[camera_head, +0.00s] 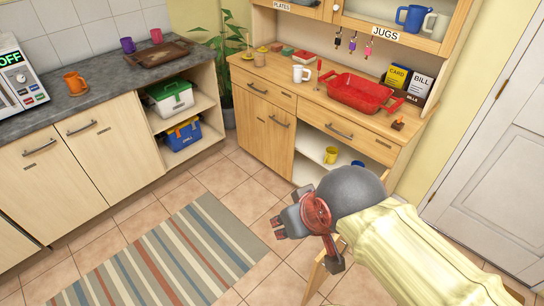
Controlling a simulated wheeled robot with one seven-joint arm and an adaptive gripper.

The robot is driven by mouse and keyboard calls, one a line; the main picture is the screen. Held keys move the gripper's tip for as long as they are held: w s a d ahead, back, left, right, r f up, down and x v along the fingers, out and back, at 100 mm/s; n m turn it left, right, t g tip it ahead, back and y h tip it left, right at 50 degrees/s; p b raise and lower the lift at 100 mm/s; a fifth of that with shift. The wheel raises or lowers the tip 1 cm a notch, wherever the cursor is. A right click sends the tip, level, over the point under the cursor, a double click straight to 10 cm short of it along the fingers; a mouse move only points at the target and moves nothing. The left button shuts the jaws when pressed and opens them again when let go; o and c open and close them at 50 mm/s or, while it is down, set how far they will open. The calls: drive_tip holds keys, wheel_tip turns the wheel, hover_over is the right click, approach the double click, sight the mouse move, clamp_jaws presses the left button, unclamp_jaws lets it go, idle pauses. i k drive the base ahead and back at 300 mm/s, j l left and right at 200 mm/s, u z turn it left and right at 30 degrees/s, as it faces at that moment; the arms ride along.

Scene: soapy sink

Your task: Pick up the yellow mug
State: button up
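The yellow mug (330,155) is small in view and stands in the open lower compartment of the wooden cabinet (262,122). A blue item (357,164), partly hidden by the cabinet and my arm, is to its right. My gripper (276,227) is in front of the cabinet, above the floor, well apart from the mug and lower left of it in the picture. It points left, away from the mug. Nothing is visibly held, but its fingers are too small and angled to tell whether they are open or shut.
The cabinet top holds a white mug (301,74), a red baking dish (353,93) and small items. At left, a grey counter (103,88) carries an orange mug (75,83) and a microwave (18,78). A striped rug (165,262) lies on open tiled floor.

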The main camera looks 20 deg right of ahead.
sight(332, 152)
drive_tip(key=i+j+u, duration=0.5)
drive_tip(key=j+u, duration=0.2)
drive_tip(key=i+j+u, duration=0.2)
drive_tip(key=u, duration=0.15)
drive_tip(key=i+z, duration=0.25)
drive_tip(key=i, duration=0.15)
drive_tip(key=i+j+z, duration=0.25)
drive_tip(key=i, duration=0.15)
drive_tip(key=i+l+z, duration=0.15)
drive_tip(key=z, duration=0.3)
drive_tip(key=i+z, duration=0.25)
drive_tip(key=z, duration=0.15)
drive_tip(key=i+z, duration=0.2)
drive_tip(key=z, duration=0.25)
drive_tip(key=i+z, duration=0.2)
drive_tip(key=z, duration=0.2)
drive_tip(key=i+j+z, duration=0.15)
drive_tip(key=z, duration=0.3)
drive_tip(key=i+j+z, duration=0.1)
drive_tip(key=i+z, duration=0.35)
drive_tip(key=i+j+z, duration=0.2)
drive_tip(key=z, duration=0.2)
drive_tip(key=i+j+z, duration=0.45)
drive_tip(key=l, duration=0.1)
